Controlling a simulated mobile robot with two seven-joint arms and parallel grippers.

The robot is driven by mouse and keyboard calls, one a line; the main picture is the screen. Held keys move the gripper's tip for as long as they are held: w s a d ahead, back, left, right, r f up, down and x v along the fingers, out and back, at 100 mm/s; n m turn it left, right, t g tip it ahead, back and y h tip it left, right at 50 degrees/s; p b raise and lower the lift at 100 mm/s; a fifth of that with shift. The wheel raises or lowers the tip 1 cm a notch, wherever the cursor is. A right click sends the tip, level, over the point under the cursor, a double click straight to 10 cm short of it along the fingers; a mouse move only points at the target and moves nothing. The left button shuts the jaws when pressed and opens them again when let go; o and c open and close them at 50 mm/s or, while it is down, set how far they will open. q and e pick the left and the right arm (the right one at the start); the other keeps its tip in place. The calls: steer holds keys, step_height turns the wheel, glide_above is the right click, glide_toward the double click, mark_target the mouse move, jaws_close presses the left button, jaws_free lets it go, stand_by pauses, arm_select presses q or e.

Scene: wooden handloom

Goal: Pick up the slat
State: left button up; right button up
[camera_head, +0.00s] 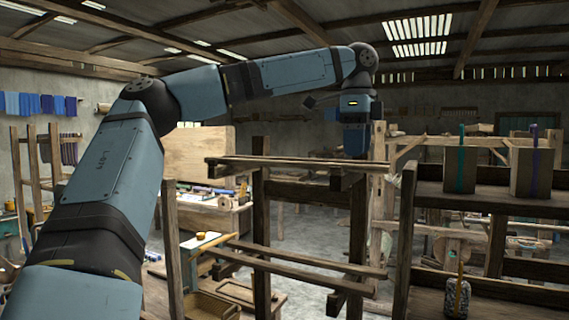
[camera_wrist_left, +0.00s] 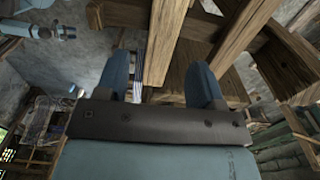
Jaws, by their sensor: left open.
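My left gripper (camera_head: 355,146) hangs at the end of my left arm, beside the right end of a long thin wooden slat (camera_head: 290,161) on top of an upright frame. I cannot tell from the head view whether it touches the wood. In the left wrist view, the two blue fingers of the gripper (camera_wrist_left: 160,82) stand apart with nothing held between them. A wooden bar (camera_wrist_left: 166,40) shows beyond the gap between them, and I cannot tell how far off it is. My right gripper is not in view.
Lower rails (camera_head: 300,262) cross the same wooden frame. A shelf rack (camera_head: 475,200) stands at the right, with blocks and a speckled jar (camera_head: 456,298). A workbench (camera_head: 210,218) is behind. In the left wrist view, a thick beam (camera_wrist_left: 238,35) stands close at the right.

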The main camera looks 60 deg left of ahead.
arm_select(q)
steer(key=shift+s+a+f, duration=0.1)
steer(key=shift+s+f, duration=0.05)
steer(key=shift+f, duration=0.45)
steer(key=shift+s+a+f, duration=0.1)
steer(key=shift+s+f, duration=0.05)
steer(key=shift+f, duration=0.45)
steer(key=shift+w+f, duration=0.3)
steer(key=shift+f, duration=0.2)
steer(key=shift+s+d+r, duration=0.1)
steer(key=shift+s+r, duration=0.05)
steer(key=shift+s, duration=0.05)
steer(key=c, duration=0.8)
steer(key=shift+w, duration=0.1)
steer(key=shift+c, duration=1.2)
